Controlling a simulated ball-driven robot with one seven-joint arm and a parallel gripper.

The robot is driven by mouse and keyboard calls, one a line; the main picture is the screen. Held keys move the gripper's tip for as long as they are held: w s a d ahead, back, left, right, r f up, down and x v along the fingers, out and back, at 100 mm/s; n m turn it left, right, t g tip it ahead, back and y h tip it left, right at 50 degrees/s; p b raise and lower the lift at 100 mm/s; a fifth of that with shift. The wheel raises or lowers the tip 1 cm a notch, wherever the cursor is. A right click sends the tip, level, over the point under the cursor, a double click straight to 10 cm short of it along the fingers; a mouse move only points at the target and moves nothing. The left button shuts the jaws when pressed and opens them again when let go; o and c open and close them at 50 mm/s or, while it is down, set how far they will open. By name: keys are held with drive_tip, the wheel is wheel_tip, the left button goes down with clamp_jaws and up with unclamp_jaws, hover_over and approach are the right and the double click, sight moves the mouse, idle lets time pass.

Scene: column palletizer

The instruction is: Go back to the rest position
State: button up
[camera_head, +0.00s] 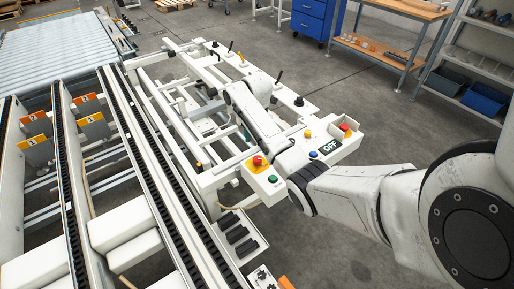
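My white arm reaches from the right edge toward the middle of the picture, over the machine's control panel. Its far end, with my gripper (243,128), is above the white frame of the machine (207,183). The fingers are small and mostly hidden by the wrist, so I cannot tell whether they are open or shut. No held object can be made out. The forearm passes close to the panel with the OFF sign (329,146); I cannot tell whether they touch.
A red button on a yellow plate (257,161) and another red button (345,127) are near the arm. Black levers (298,101) stand behind it. Conveyor rails (136,150) fill the left. A workbench (385,52) and blue cabinet (308,17) stand behind. Grey floor between is clear.

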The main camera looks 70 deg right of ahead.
drive_tip(key=shift+r, duration=0.65)
drive_tip(key=a+f+m+t, duration=0.1)
drive_tip(key=a+f+m, duration=0.3)
drive_tip(key=a, duration=0.9)
drive_tip(key=a+f+m, duration=0.4)
drive_tip(key=a, duration=0.8)
drive_tip(key=s+a+r+m, duration=0.1)
drive_tip(key=s+a+m, duration=0.3)
drive_tip(key=s, duration=0.4)
drive_tip(key=s+a+r+m, duration=0.1)
drive_tip(key=s+a+m, duration=0.4)
drive_tip(key=s, duration=0.4)
drive_tip(key=shift+s+a+r+m, duration=0.25)
drive_tip(key=shift+a+m, duration=0.05)
drive_tip(key=shift+a, duration=0.1)
drive_tip(key=shift+c, duration=0.4)
